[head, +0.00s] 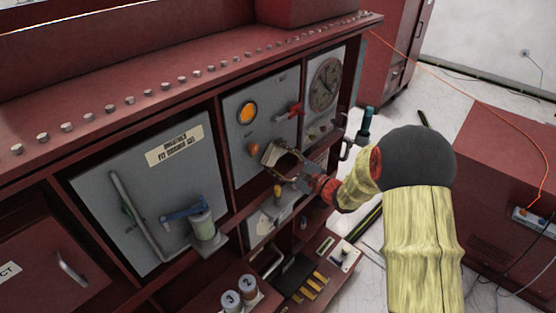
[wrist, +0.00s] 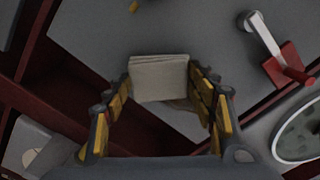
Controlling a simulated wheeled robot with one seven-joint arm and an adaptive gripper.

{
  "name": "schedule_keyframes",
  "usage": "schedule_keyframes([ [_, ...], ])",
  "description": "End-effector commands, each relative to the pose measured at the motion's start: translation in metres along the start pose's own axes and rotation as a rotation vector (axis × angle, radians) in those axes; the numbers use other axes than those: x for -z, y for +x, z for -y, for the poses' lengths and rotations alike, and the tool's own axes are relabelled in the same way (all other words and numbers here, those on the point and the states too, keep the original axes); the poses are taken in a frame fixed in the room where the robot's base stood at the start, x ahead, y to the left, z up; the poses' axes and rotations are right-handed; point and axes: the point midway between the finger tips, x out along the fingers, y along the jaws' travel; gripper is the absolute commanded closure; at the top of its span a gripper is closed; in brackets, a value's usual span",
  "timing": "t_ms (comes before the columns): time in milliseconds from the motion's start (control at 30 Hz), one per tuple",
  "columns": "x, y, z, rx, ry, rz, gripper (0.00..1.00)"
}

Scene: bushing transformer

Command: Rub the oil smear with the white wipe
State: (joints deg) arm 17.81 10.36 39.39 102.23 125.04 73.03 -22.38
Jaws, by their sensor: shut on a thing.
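My gripper (head: 284,164) is in front of the middle grey panel (head: 240,105) of the red cabinet, near its lower right part. In the wrist view its two yellow-padded fingers (wrist: 160,88) are closed on the white wipe (wrist: 158,70), a folded pale cloth between the fingertips. The wipe's far edge lies against or just in front of the grey panel; I cannot tell whether it touches.
A red-handled lever (wrist: 282,62) sticks out close to the right of my gripper. An orange lamp (head: 247,113) is on the same panel. A round gauge (head: 325,84) is on the right panel. A shelf below holds two grey cans (head: 239,293).

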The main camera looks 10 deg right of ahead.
Motion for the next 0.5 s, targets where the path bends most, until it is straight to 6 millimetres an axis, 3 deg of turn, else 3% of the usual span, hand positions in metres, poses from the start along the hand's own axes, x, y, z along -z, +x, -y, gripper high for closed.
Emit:
schedule_keyframes([
  [500,0.0003,0.0076,0.0005,0.000,0.000,0.000,0.64],
])
